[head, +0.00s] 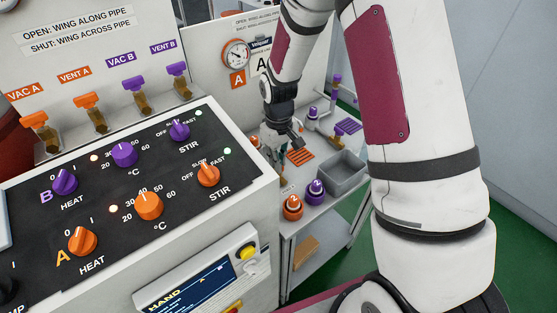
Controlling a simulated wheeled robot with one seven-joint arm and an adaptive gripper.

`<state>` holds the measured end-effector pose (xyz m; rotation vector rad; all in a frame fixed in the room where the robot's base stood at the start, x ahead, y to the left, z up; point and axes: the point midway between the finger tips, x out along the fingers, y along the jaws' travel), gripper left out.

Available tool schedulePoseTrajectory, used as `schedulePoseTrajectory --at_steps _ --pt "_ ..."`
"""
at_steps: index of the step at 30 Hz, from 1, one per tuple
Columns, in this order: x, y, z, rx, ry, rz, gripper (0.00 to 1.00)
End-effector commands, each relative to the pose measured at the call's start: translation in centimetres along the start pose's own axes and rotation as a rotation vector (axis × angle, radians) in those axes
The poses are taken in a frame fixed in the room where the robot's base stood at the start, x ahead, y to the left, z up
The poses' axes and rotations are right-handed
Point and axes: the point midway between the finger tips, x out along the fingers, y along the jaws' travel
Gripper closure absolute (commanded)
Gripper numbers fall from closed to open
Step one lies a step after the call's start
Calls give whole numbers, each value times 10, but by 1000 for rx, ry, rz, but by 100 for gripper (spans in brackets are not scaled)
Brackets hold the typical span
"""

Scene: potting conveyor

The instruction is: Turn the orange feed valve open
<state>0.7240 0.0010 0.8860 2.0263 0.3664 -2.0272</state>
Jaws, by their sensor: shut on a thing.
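My gripper (275,145) is at the back bench, below the gauge, with its fingers pointing down. It is small and partly dark in the head view. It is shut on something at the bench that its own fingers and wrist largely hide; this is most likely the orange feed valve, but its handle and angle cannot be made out. A small orange part (255,141) shows just left of the gripper. An orange grate (300,156) lies just right of it.
The control panel (120,185) with orange and purple knobs stands at left. Orange and purple vac and vent valves (90,108) line its back. A grey bin (342,170), an orange-capped item (292,207) and a purple-capped item (316,190) stand on the bench. A gauge (236,55) hangs behind.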

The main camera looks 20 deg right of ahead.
Motion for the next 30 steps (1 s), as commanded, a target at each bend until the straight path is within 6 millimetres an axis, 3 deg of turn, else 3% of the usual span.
schedulePoseTrajectory --at_steps 18,21,30 --pt "0 0 0 44 2 1 100" --pt "0 0 0 44 1 1 73" --pt "0 0 0 43 1 0 71"
